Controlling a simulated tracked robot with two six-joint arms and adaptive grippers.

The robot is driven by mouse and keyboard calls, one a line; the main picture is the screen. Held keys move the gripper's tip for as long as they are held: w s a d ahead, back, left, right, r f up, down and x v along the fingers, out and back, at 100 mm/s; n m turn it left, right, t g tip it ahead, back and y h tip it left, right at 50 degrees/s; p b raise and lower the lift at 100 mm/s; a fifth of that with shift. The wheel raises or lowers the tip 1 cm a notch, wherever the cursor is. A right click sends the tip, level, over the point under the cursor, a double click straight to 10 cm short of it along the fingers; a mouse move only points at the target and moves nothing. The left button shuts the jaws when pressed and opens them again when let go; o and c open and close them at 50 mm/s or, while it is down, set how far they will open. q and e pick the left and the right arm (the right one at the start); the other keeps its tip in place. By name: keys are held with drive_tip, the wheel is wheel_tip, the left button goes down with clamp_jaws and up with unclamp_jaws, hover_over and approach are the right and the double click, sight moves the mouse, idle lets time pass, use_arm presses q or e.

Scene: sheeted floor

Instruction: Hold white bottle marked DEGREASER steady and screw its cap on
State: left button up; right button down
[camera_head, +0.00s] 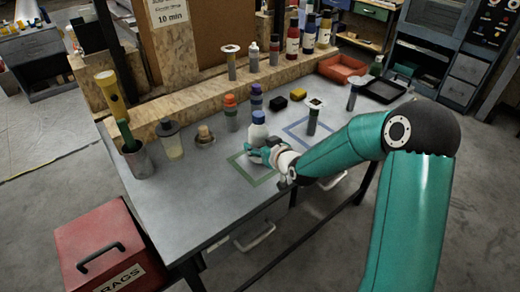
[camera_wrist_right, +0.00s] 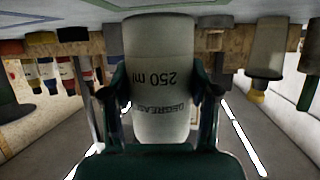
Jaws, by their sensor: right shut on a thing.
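The white bottle (camera_head: 258,131) stands upright at the green-outlined square on the grey bench. A blue cap (camera_head: 258,116) shows at its top; I cannot tell how tightly it sits. My right gripper (camera_head: 258,153) is shut around the lower part of the bottle, coming from the right. In the right wrist view, which is upside down, the bottle (camera_wrist_right: 160,75) stands between the two fingers of my right gripper (camera_wrist_right: 163,95). Its printing reads "250 ml" and a partly covered "DEGREASER". Its top is hidden there behind the gripper. My left gripper is not in view.
An orange-capped bottle (camera_head: 230,113) and a purple-capped bottle (camera_head: 256,98) stand close behind. A dark container (camera_head: 314,117) stands by the blue-outlined square (camera_head: 296,139). A jar (camera_head: 170,140) and a grey cup (camera_head: 137,160) are at left. The front left bench is bare.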

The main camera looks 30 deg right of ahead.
wheel_tip(320, 180, down, 2)
drive_tip(key=shift+f, duration=0.1)
drive_tip(key=shift+f, duration=0.1)
drive_tip(key=shift+c, duration=1.4)
unclamp_jaws()
drive_tip(key=d+b+v, duration=0.1)
drive_tip(key=v, duration=1.1)
drive_tip(key=shift+a+b, duration=0.4)
drive_tip(key=shift+a, duration=0.05)
